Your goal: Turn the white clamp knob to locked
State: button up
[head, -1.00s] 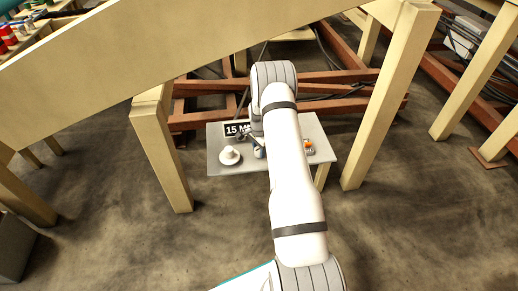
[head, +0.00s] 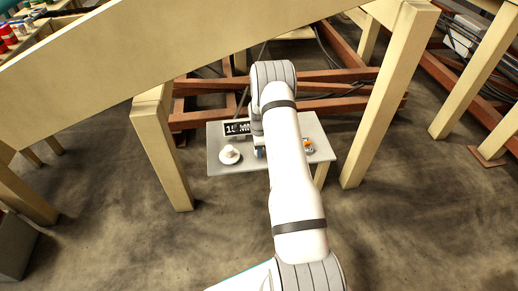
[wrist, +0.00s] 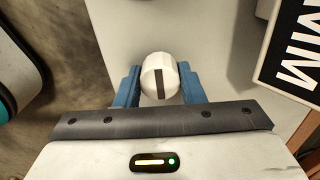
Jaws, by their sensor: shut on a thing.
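The white clamp knob (wrist: 157,72) sits between the two blue fingers of my gripper (wrist: 158,88) in the wrist view. The fingers are shut on its sides. A dark stripe on the knob runs nearly straight up and down in that view, toward my gripper's palm. In the head view my gripper (head: 259,153) is low over the small grey table, largely hidden by my arm.
The grey table (head: 222,168) stands among wooden posts and beams. The sign's edge (wrist: 290,60) is right of the knob.

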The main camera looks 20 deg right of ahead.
dwell(0.3)
jog(key=o, duration=1)
notch_tip(320, 180, up, 8)
jog(key=p, duration=0.2)
jog(key=shift+p, duration=0.4)
jog(key=shift+f, duration=0.1)
